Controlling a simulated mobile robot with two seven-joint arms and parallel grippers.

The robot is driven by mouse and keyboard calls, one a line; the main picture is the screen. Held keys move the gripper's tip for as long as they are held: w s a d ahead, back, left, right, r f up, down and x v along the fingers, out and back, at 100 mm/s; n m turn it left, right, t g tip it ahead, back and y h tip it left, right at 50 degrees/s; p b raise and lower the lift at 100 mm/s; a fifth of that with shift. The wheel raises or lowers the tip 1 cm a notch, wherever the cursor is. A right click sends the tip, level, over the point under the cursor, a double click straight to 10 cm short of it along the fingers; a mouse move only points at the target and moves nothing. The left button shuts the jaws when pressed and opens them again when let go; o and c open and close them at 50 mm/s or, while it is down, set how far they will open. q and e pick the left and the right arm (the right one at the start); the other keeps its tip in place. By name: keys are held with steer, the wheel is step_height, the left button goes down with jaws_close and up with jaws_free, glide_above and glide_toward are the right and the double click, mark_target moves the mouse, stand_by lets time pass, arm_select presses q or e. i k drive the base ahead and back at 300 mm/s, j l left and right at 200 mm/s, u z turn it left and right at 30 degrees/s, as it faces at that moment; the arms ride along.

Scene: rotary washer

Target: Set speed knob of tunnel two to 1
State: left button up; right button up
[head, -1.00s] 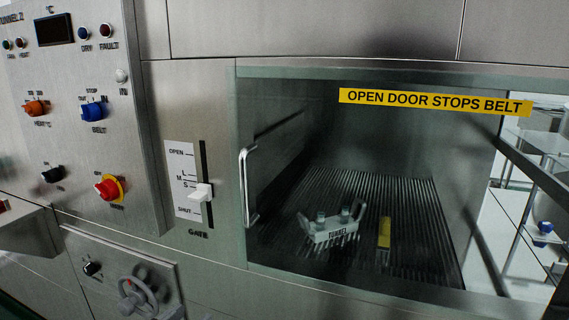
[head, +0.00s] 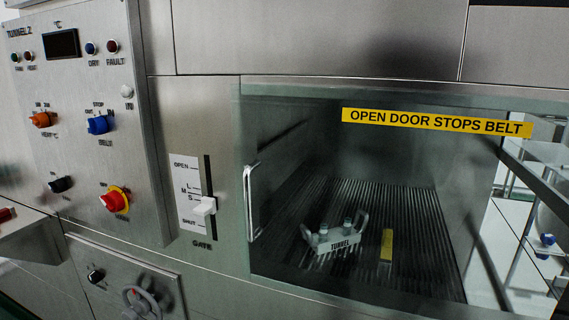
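The control panel marked TUNNEL 2 (head: 150,190) is at the left of the head view. It carries an orange knob (head: 41,119) labelled heat, a blue knob (head: 98,125) labelled belt, a small dark knob (head: 61,184) and a red knob on a yellow plate (head: 114,199). The dark knob's label is too small to read, so I cannot tell for sure which knob is the speed knob or where it points. Neither of my grippers is in view.
A gate slider (head: 204,206) and a door handle (head: 251,201) stand right of the panel. A handwheel (head: 141,304) is at lower left.

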mark_target(94, 277)
steer(key=u, duration=1.3)
